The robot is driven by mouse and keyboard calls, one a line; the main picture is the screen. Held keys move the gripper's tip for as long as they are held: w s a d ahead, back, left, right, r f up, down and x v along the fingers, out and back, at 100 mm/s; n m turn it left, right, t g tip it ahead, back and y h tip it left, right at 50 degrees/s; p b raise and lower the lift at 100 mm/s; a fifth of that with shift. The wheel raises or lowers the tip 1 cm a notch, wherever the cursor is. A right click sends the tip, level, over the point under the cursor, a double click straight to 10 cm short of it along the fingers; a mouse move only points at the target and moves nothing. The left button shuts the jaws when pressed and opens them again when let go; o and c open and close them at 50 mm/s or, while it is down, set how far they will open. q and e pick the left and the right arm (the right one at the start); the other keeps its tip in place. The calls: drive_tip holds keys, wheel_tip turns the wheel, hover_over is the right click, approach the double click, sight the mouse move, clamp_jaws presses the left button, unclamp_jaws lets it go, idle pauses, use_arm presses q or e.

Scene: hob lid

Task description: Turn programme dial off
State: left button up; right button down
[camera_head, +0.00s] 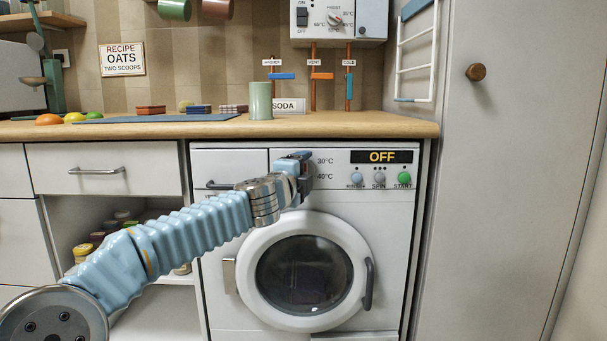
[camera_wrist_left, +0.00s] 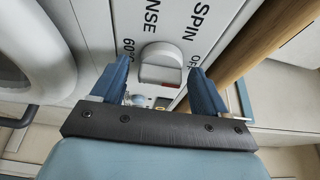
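The white washing machine (camera_head: 230,165) stands under the counter, and its display (camera_head: 382,157) reads OFF. In the left wrist view the programme dial (camera_wrist_left: 161,66) is a white knob with a raised grip and a red mark on its lower right side. The labels SPIN, OFF, RINSE and 60°C are printed around it. My left gripper (camera_head: 303,172) is at the machine's panel and hides the dial in the head view. Its blue fingers (camera_wrist_left: 160,85) are apart, one on each side of the dial; contact cannot be made out. My right gripper is not in view.
Three buttons, including the green START button (camera_head: 404,178), lie right of my gripper. The round door (camera_head: 257,235) is below it, with a dark handle (camera_head: 368,284). The wooden counter (camera_head: 340,125) overhangs above, with a green cup (camera_head: 260,101) on it.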

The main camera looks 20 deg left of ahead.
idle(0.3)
use_arm(q)
drive_tip(key=s+a, duration=0.1)
drive_tip(key=s, duration=1.2)
drive_tip(key=shift+s+a, duration=0.25)
drive_tip(key=shift+s, duration=0.15)
idle(0.3)
